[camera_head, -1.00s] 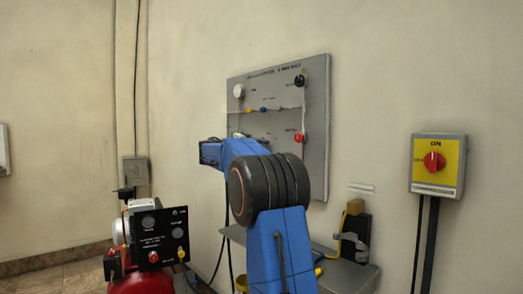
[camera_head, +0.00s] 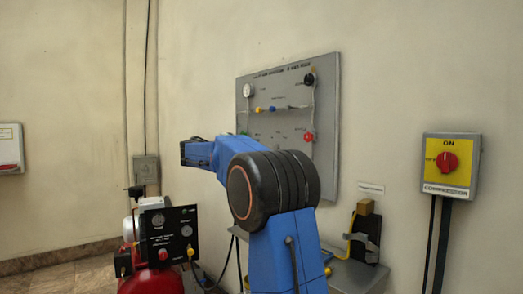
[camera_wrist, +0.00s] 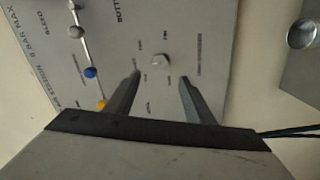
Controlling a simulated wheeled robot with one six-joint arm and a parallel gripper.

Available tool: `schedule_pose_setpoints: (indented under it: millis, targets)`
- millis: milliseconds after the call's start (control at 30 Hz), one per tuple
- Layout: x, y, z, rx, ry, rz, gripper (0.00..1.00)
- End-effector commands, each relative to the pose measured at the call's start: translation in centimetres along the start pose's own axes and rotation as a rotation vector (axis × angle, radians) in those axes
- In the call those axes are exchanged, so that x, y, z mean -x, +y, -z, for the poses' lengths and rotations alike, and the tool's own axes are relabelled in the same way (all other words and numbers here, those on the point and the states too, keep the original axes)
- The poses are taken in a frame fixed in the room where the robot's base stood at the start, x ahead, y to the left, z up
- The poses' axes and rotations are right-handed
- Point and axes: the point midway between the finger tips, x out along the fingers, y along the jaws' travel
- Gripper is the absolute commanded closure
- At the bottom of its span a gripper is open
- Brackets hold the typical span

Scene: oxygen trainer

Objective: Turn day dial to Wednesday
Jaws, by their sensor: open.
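In the wrist view a small pale metallic knob (camera_wrist: 161,60) stands on the grey panel (camera_wrist: 210,25), with tiny labels spread around it. It looks like the day dial, but the labels are too small to read and its setting cannot be told. My gripper (camera_wrist: 159,78) is open, its two dark fingers on either side of the knob in the picture. No contact shows, and the gap in depth cannot be judged. In the head view the panel (camera_head: 325,110) hangs on the wall; my arm covers its lower part, and the dial and fingers cannot be made out.
A blue knob (camera_wrist: 90,72) and a yellow one (camera_wrist: 101,104) sit on a pipe beside my left finger. A round metallic part (camera_wrist: 302,33) is at upper right. The head view shows a yellow compressor switch (camera_head: 451,165), a red-tanked unit (camera_head: 165,240) and a grey shelf (camera_head: 350,275).

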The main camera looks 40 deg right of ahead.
Motion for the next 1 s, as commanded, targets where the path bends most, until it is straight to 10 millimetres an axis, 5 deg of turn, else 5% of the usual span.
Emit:
schedule_pose_setpoints:
  millis: [200,400,1000]
  targets:
    - [4.1,0.0,0.0,0.000,0.002,0.001,0.51]
    - [6.2,-0.1,0.0,0.000,0.000,0.000,0.51]
    - [6.8,-0.1,0.0,0.000,0.000,0.001,0.51]
